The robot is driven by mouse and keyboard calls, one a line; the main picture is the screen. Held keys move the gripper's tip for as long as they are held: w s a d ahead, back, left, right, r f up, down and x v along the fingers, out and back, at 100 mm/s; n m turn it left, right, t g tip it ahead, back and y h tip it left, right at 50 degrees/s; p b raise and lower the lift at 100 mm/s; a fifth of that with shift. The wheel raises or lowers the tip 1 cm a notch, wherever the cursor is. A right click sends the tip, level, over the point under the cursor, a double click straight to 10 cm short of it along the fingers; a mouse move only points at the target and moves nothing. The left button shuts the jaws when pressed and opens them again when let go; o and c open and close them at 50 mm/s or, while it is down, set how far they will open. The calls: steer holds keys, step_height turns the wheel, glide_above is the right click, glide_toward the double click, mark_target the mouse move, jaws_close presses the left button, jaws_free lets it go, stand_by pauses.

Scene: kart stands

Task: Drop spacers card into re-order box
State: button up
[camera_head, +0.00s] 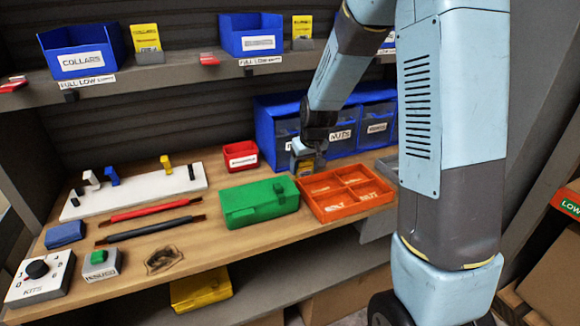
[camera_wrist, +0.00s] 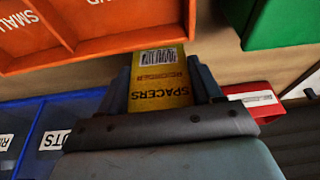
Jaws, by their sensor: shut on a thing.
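My gripper (camera_head: 306,160) is shut on the yellow spacers card (camera_wrist: 160,85), with one finger on each side of it. The card has a barcode and the word SPACERS, upside down in the wrist view. In the head view the gripper hangs above the bench at the back, left of the blue NUTS bin. A small red box (camera_head: 240,155) with a white label, likely the re-order box, stands to its left; the label is too small to read. In the wrist view the red box (camera_wrist: 262,100) is right of the gripper, apart from the card.
An orange divided tray (camera_head: 338,211) and a green case (camera_head: 232,208) lie in front of the gripper. Blue bins (camera_head: 270,124) stand at the back. A shelf (camera_head: 180,77) above carries blue bins and yellow cards. Red and black rods lie on the left.

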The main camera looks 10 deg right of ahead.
steer(key=o, duration=1)
